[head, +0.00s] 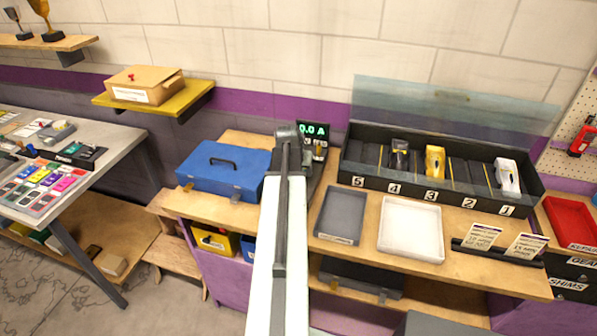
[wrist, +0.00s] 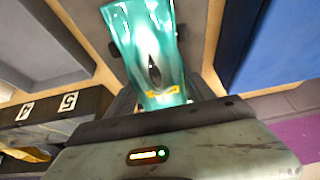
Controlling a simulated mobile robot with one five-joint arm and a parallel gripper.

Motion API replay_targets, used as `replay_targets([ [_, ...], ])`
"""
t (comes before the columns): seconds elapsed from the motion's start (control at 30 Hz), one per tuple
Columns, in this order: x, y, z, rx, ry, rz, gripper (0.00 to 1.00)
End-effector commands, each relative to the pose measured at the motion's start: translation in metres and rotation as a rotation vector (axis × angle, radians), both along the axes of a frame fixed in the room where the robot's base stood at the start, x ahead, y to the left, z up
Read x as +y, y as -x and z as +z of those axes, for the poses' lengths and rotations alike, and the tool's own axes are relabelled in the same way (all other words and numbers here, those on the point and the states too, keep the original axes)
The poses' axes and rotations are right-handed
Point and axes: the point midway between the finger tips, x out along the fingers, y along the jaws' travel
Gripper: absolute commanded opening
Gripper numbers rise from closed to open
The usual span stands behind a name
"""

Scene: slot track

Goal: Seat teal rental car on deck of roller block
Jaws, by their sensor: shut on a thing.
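The teal rental car (wrist: 150,45) shows in the wrist view, glossy, with a dark oval and a yellow mark on top and black wheels at its sides. My gripper (wrist: 162,92) is shut on its near end. A grey base, likely the roller block's (wrist: 203,25), lies behind the car; whether they touch I cannot tell. In the head view the roller block (head: 318,150) is a dark unit with a green display reading 0.0 A, at the back of the bench. The end of my arm, with my gripper (head: 287,135), partly covers it. The car and deck are hidden there.
A blue toolbox (head: 224,167) stands close left of the block. A grey tray (head: 341,215) and a white tray (head: 411,229) lie to the right. Behind them is a numbered black case (head: 375,182) with several cars and a raised clear lid.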

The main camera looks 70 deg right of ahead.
Motion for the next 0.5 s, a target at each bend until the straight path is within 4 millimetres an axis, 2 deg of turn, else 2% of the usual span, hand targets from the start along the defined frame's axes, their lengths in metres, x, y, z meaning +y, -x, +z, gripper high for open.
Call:
replay_targets([
  [0.37, -0.0001, 0.0005, -0.0026, 0.000, 0.000, -0.001, 0.13],
  [0.4, -0.0001, 0.0005, -0.0026, 0.000, 0.000, -0.001, 0.67],
  [0.47, -0.0001, 0.0006, -0.0026, 0.000, 0.000, -0.001, 0.84],
  [0.5, -0.0002, 0.0006, -0.0026, 0.000, 0.000, -0.001, 0.87],
])
